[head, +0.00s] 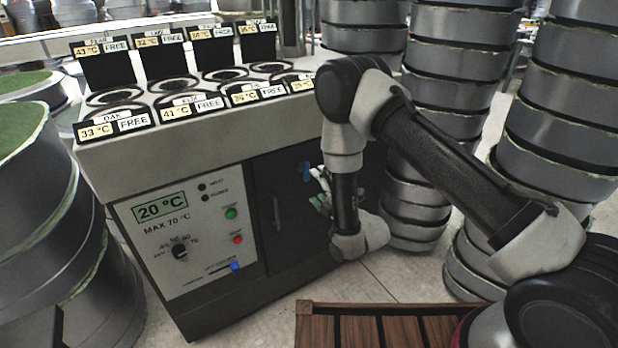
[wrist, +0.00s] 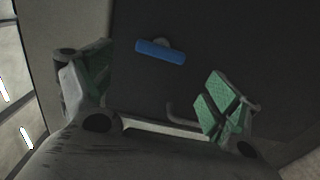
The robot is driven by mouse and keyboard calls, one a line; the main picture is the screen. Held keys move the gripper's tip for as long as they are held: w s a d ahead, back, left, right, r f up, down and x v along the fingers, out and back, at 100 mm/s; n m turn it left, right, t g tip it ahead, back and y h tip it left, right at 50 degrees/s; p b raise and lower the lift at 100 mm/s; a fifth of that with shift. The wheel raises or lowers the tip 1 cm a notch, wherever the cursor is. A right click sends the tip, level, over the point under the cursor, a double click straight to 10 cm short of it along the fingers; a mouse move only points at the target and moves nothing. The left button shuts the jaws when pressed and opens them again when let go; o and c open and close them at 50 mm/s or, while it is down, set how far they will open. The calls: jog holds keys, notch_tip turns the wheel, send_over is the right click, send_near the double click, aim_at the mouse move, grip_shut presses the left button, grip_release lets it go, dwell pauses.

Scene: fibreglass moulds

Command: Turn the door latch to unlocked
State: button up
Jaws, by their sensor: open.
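The door latch is a small blue lever (head: 306,172) on the dark cabinet door (head: 288,222), near its upper right. In the head view it looks roughly upright, partly beside my arm. In the wrist view the blue latch (wrist: 160,52) lies across the picture, slightly tilted, on a round grey pivot. My gripper (head: 321,192) is in front of the door, just right of and below the latch. In the wrist view my gripper (wrist: 160,88) is open and empty, its green-padded fingers spread wide. The latch shows beyond the gap between them, apart from both fingers.
A grey bar handle (head: 277,212) is left of the latch on the door. The control panel (head: 187,232) with knob, buttons and a blue slider (head: 235,267) is farther left. Stacked grey moulds (head: 455,60) stand at right. A slatted wooden pallet (head: 385,312) lies in front.

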jog(key=v, duration=0.4)
dwell(0.3)
